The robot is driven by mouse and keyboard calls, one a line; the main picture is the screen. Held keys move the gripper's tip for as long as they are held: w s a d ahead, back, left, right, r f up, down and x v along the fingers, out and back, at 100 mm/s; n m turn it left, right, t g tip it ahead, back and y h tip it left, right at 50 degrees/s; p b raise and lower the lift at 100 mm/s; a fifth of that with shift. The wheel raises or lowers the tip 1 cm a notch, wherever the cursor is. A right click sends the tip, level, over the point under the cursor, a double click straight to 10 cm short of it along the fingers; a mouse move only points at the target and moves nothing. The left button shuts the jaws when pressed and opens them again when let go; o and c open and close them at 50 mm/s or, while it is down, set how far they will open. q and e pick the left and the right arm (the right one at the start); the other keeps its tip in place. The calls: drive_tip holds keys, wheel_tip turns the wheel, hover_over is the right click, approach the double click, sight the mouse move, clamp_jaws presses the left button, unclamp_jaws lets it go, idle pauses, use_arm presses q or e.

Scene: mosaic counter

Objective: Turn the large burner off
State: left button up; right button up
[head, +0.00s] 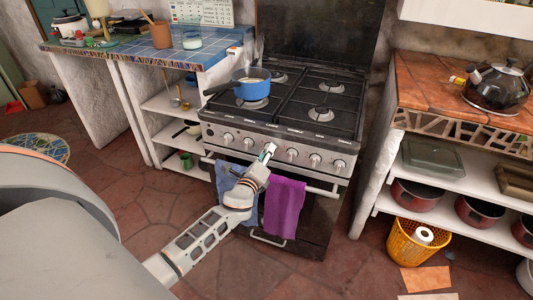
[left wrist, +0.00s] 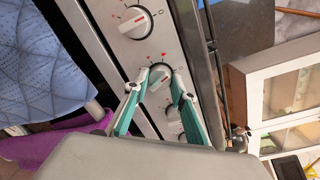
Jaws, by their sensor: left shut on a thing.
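The stove (head: 275,130) has a row of round silver knobs on its sloped front panel. My left gripper (head: 269,151) is at the middle of that row. In the left wrist view its two green-sided fingers (left wrist: 160,84) are closed on either side of a stove knob (left wrist: 159,76), which has a red mark. The gripper largely hides this knob in the head view. Another knob (left wrist: 135,22) is free beside it. The burners include a front right one (head: 321,114); flames are not visible. My right gripper is not in view.
A blue pot (head: 253,91) stands on the front left burner. A blue towel (head: 226,178) and a purple towel (head: 284,207) hang on the oven handle, close to my left arm. A kettle (head: 497,88) stands on the right counter. The floor before the stove is clear.

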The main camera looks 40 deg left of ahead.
use_arm(q)
drive_tip(key=shift+m+y, duration=0.3)
drive_tip(key=shift+m, duration=1.8)
drive_tip(key=o, duration=1.1)
drive_tip(key=v, duration=1.2)
drive_tip(key=shift+f, duration=0.1)
